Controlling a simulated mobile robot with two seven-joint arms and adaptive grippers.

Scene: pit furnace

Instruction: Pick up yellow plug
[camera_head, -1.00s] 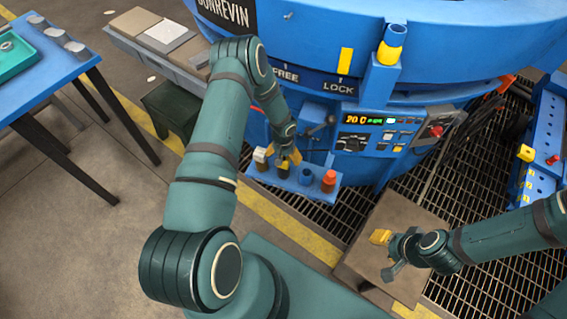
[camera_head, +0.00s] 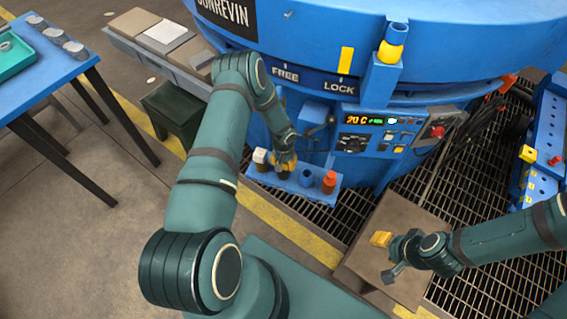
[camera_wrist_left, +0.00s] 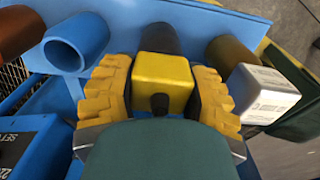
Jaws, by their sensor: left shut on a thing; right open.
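In the left wrist view the yellow plug (camera_wrist_left: 162,78) is a square yellow block in front of a dark round holder (camera_wrist_left: 158,38). The yellow ridged fingers of my left gripper (camera_wrist_left: 160,95) stand on either side of the plug and are shut on it. In the head view my left gripper (camera_head: 284,160) is at the small blue rack (camera_head: 318,194), and it largely hides the plug. The plug is still at its holder; whether it is lifted is not clear. My right gripper (camera_head: 385,257) is open and empty above a brown platform at the lower right.
The white plug (camera_head: 261,155) stands left of my left gripper, and an empty blue socket (camera_head: 306,177) and a red plug (camera_head: 330,180) stand right. The blue furnace (camera_head: 450,40) and its control panel (camera_head: 385,132) rise behind. A blue table (camera_head: 60,90) is far left.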

